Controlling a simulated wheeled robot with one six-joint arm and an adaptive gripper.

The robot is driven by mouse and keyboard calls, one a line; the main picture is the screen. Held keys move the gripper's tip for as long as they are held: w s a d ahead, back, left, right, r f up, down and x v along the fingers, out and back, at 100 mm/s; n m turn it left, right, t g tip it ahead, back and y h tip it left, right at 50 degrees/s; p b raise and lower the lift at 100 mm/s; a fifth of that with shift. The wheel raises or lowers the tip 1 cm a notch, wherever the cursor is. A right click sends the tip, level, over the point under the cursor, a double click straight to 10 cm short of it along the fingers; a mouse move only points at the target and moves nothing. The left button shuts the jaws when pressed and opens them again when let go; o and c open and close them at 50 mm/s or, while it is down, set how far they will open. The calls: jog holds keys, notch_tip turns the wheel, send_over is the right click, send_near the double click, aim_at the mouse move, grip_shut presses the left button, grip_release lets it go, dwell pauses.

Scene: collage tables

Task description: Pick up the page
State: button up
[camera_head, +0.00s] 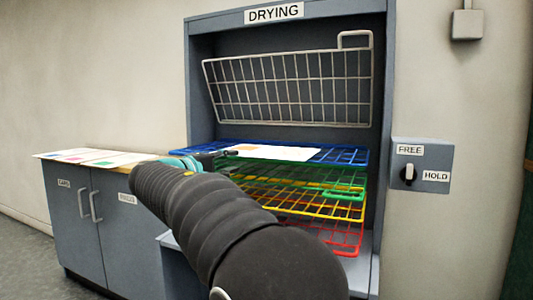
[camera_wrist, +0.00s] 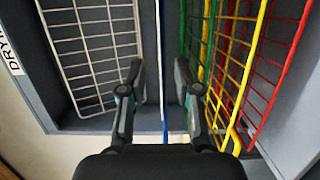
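A white page (camera_head: 275,152) with an orange patch lies on the blue wire rack (camera_head: 345,156) in the drying cabinet. My gripper (camera_head: 226,154) is at the page's left side, at about the height of the blue rack. My arm hides part of this area. In the wrist view my gripper (camera_wrist: 158,78) has its two fingers apart. The blue rack (camera_wrist: 164,110) shows edge-on as a thin line between them, with a thin pale line beside it. I cannot tell whether either finger touches the page.
Green (camera_head: 345,194), yellow (camera_head: 350,216) and red (camera_head: 350,250) racks sit below the blue one. A white wire rack (camera_head: 290,88) is tilted up above. A FREE/HOLD switch box (camera_head: 422,164) is on the right wall. A cupboard (camera_head: 110,215) at left bears more coloured sheets.

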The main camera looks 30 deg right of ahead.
aim_at(250, 157)
jog(key=x, duration=0.7)
jog(key=shift+w+d, duration=0.25)
grip_shut()
